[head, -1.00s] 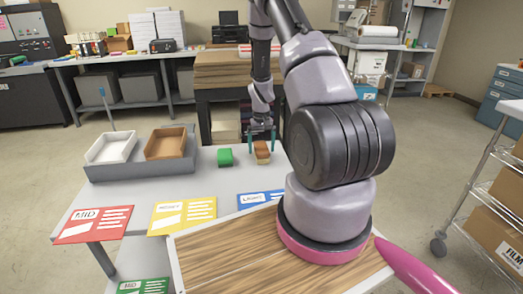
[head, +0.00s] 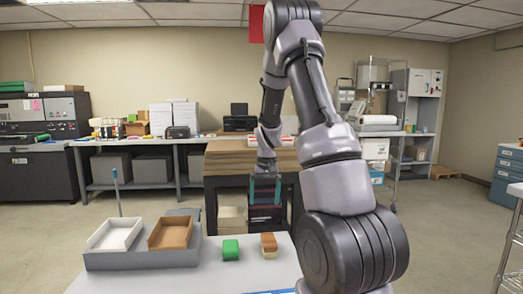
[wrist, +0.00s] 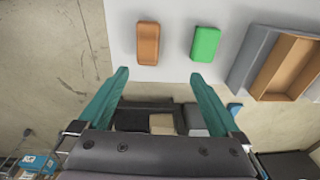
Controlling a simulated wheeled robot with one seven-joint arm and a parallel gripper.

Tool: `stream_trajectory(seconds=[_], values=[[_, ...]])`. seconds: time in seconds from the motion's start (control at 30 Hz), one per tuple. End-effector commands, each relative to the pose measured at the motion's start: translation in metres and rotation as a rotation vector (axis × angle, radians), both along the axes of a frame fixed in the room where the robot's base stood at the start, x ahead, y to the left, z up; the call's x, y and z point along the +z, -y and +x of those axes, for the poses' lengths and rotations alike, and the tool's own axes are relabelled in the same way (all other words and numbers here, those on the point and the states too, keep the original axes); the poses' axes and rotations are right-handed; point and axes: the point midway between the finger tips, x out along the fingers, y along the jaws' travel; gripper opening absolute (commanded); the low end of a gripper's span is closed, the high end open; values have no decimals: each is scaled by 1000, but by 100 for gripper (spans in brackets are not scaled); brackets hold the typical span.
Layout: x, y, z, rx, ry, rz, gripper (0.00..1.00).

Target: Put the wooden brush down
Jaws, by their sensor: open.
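The wooden brush (head: 269,245), brown on top with a pale lower part, stands on the grey table (head: 190,281) near its far edge. In the wrist view it is a brown block (wrist: 148,43) seen from above. My gripper (head: 265,192) is open and empty, with teal fingers, and appears above the brush in the head view. In the wrist view the gripper (wrist: 160,75) has its fingers spread, and the brush lies beyond the fingertips, apart from them.
A green block (head: 231,249) sits just left of the brush. A grey tray (head: 142,259) holding a white bin (head: 114,235) and a brown bin (head: 170,234) is farther left. A stack of brown sheets (head: 230,157) on a dark stand is behind.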

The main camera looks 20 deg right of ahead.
Motion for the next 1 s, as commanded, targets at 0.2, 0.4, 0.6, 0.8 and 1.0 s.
stream_trajectory(seconds=[0.2,0.4,0.6,0.8,1.0], values=[[113,-41,-41,-26,147,45,99],[189,-75,-98,-39,268,88,99],[239,-103,-167,-46,383,127,99],[262,-122,-228,-50,477,160,99],[267,-130,-257,-52,521,174,99]])
